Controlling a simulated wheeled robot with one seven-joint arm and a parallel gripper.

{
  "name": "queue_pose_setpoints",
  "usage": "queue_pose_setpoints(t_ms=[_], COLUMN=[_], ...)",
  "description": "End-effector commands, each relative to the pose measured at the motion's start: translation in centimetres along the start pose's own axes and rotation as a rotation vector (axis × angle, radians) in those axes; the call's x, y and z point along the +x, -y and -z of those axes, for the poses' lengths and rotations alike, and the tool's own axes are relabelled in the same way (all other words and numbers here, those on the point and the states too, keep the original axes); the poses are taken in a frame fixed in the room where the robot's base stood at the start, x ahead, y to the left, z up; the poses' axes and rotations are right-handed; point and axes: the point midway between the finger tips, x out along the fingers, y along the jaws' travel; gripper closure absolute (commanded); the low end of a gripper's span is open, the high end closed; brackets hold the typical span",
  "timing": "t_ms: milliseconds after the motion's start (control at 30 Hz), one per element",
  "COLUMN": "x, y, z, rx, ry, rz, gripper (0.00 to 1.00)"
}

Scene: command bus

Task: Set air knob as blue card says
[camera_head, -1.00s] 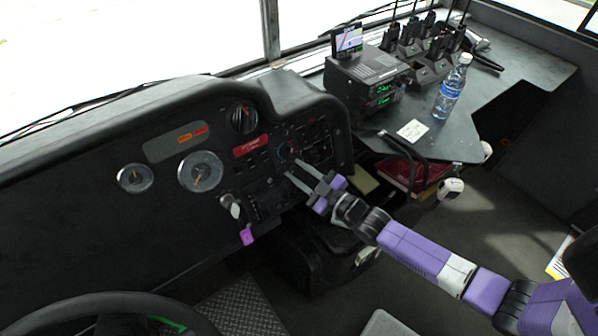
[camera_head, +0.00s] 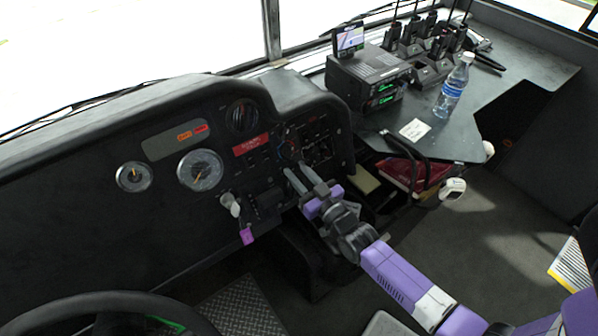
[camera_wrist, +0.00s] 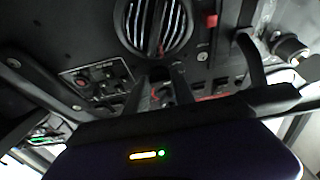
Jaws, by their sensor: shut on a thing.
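The air knob (camera_head: 292,152) is on the right part of the black dashboard, small and mostly hidden at my fingertips. My gripper (camera_head: 296,174) reaches it from the lower right, with its two grey fingers close together and shut on the knob. In the wrist view, my gripper (camera_wrist: 171,80) shows as two dark fingers near a small panel with red marks, below a round vent; the knob's pointer cannot be made out. A white card (camera_head: 413,130) lies on the side counter, its writing too small to read. I cannot make out a blue card.
Gauges (camera_head: 201,170), a round vent (camera_head: 241,116) and a key with a purple tag (camera_head: 246,236) are left of my gripper. A radio (camera_head: 368,78) and a water bottle (camera_head: 453,86) stand on the counter. The steering wheel (camera_head: 110,305) is at lower left.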

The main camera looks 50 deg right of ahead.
Motion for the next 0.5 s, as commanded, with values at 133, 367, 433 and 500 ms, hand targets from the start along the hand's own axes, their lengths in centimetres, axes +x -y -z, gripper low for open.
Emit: queue_pose_setpoints(t_ms=[133, 367, 433, 500], x=[0.02, 0.01, 0.01, 0.02], y=[-0.02, 0.1, 0.14, 0.19], z=[0.24, 0.19, 0.16, 0.14], rx=[0.091, 0.19, 0.208, 0.222], ry=[-0.001, 0.0, 0.0, 0.0], rz=[-0.042, -0.082, -0.089, -0.094], gripper=[1.0, 1.0, 1.0, 1.0])
